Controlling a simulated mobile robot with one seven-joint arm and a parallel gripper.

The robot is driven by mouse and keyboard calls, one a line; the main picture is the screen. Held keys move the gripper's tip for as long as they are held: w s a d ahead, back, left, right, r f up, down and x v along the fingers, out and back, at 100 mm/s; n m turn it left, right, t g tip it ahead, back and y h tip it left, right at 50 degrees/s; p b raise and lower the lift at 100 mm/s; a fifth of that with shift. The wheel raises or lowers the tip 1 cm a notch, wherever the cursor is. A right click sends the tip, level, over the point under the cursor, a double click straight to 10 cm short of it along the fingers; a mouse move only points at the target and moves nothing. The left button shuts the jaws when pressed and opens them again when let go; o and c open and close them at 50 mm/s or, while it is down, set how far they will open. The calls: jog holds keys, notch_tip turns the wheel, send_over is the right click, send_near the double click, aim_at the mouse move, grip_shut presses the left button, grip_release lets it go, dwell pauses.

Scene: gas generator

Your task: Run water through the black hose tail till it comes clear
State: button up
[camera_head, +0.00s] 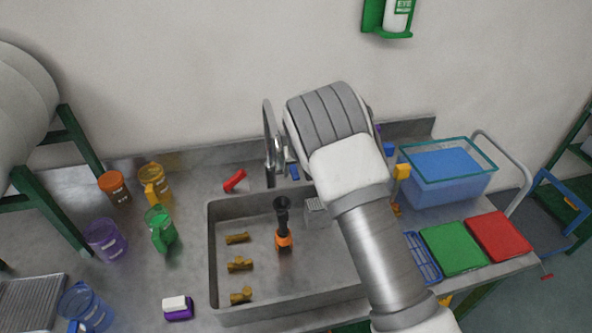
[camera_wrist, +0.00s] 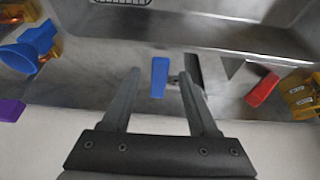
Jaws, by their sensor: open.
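The black hose tail (camera_head: 283,213), with an orange collar (camera_head: 284,239), stands in the steel sink (camera_head: 213,262) near its middle. The tap spout (camera_head: 268,130) rises behind the sink. A blue tap lever (camera_head: 293,170) is right of the spout and a red tap lever (camera_head: 235,181) is left of it. No water stream shows. In the wrist view my gripper (camera_wrist: 159,84) is open, with the blue lever (camera_wrist: 158,68) appearing between its fingers; contact cannot be told. The red lever (camera_wrist: 262,89) is to the right there. My arm hides the gripper in the head view.
Several brass fittings (camera_head: 240,264) lie in the sink's left part. Coloured jugs (camera_head: 161,228) stand on the left counter. A blue water tub (camera_head: 447,175), a green board (camera_head: 452,248) and a red board (camera_head: 498,235) are at the right. The wall is close behind the tap.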

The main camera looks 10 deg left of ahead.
jog(key=shift+w+f, duration=0.15)
jog(key=shift+f, duration=0.3)
grip_shut()
dwell(1.2)
